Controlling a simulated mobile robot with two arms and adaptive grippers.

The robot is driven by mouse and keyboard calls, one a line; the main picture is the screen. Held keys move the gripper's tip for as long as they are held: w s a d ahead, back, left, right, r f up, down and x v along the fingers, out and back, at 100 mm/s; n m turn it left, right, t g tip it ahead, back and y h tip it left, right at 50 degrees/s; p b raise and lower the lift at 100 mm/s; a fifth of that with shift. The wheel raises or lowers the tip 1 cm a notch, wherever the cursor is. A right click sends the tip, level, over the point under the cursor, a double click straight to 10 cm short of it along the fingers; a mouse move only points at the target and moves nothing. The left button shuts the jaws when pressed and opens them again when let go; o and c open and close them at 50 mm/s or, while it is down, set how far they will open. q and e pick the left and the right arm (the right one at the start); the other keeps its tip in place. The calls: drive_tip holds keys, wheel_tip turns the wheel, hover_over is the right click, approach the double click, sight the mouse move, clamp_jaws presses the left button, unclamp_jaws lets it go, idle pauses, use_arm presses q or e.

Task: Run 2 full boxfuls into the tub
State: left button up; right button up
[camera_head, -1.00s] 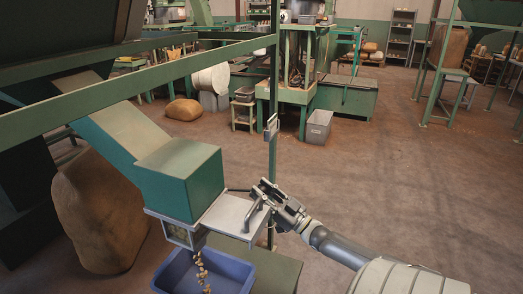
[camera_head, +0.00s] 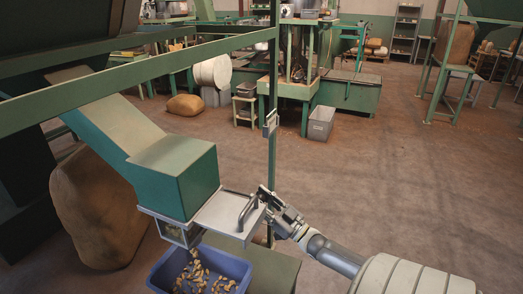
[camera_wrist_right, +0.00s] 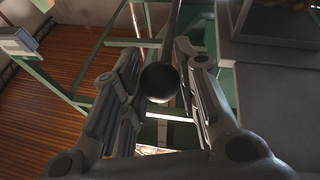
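The green box (camera_head: 178,177) sits at the foot of a sloping chute (camera_head: 118,121). A small windowed section (camera_head: 179,232) is under it. A grey metal plate (camera_head: 216,212) with a curved handle (camera_head: 247,212) sticks out to its right. The blue tub (camera_head: 240,268) stands below, with a scatter of nuts (camera_head: 196,274) in it. My right gripper (camera_head: 265,196) is at the handle's upper end. In the right wrist view its fingers (camera_wrist_right: 159,88) are apart, with a dark round knob (camera_wrist_right: 160,81) between them; contact is unclear. My left gripper is out of view.
A green post (camera_head: 272,150) stands just behind my right gripper, and a green rail (camera_head: 150,72) crosses in front of the chute. A bulging brown sack (camera_head: 95,212) stands at the left. The floor (camera_head: 420,190) to the right is open.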

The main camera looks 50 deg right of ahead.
drive_tip(key=o, duration=0.4)
drive_tip(key=shift+w+a+f, duration=0.1)
drive_tip(key=shift+w, duration=0.1)
drive_tip(key=shift+s, duration=0.1)
drive_tip(key=v, duration=1.2)
